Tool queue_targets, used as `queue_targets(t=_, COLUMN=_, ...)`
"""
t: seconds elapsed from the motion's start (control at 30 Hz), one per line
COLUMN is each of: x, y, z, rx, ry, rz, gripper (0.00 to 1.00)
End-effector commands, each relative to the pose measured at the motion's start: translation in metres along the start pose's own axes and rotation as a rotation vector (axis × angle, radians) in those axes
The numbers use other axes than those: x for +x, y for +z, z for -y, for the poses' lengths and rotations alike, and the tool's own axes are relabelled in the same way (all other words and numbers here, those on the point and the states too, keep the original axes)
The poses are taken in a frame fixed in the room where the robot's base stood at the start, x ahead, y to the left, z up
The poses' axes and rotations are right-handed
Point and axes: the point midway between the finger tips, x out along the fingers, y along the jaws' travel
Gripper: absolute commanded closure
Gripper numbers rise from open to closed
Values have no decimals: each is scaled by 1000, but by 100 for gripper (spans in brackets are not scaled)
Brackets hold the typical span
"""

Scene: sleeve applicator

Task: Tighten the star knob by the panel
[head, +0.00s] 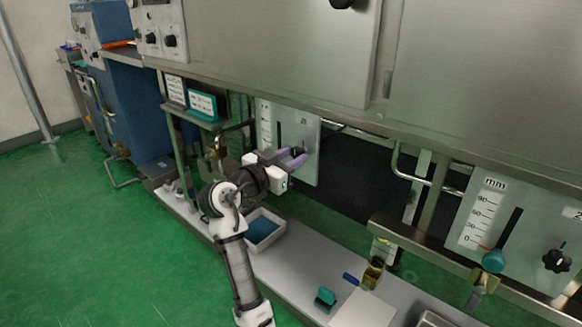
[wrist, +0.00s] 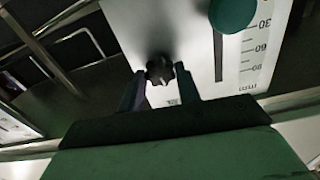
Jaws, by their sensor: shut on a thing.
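A dark star knob (wrist: 160,70) sits on the pale panel (wrist: 195,35) in the wrist view. My gripper (wrist: 161,84) is shut on it, one finger on each side. In the head view my gripper (head: 294,158) reaches the left scale panel (head: 308,135) under the steel housing. The star knob is mostly hidden there by the fingers. A round teal knob (wrist: 231,14) sits by the panel's slot and mm scale in the wrist view. How tight the star knob is cannot be seen.
A second mm panel (head: 510,215) at the right has its own black star knob (head: 557,260) and teal knob (head: 493,262). Steel rails (head: 405,178) run between the panels. A grey bench (head: 300,262) below holds a white bin (head: 277,238), a jar (head: 373,272) and a teal block (head: 325,298).

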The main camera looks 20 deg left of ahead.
Motion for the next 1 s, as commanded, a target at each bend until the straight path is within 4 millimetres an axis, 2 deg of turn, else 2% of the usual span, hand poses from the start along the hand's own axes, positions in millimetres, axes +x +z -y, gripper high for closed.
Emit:
queue_targets(t=0.3, x=-1, y=2, z=0, rx=132, ry=0, rz=2, gripper=90)
queue_targets(t=0.87, x=0, y=0, z=0, rx=162, ry=0, rz=1, gripper=90)
queue_targets(t=0.9, x=0, y=0, z=0, rx=162, ry=0, rz=1, gripper=64)
queue_targets(t=1.0, x=0, y=0, z=0, rx=162, ry=0, rz=1, gripper=51)
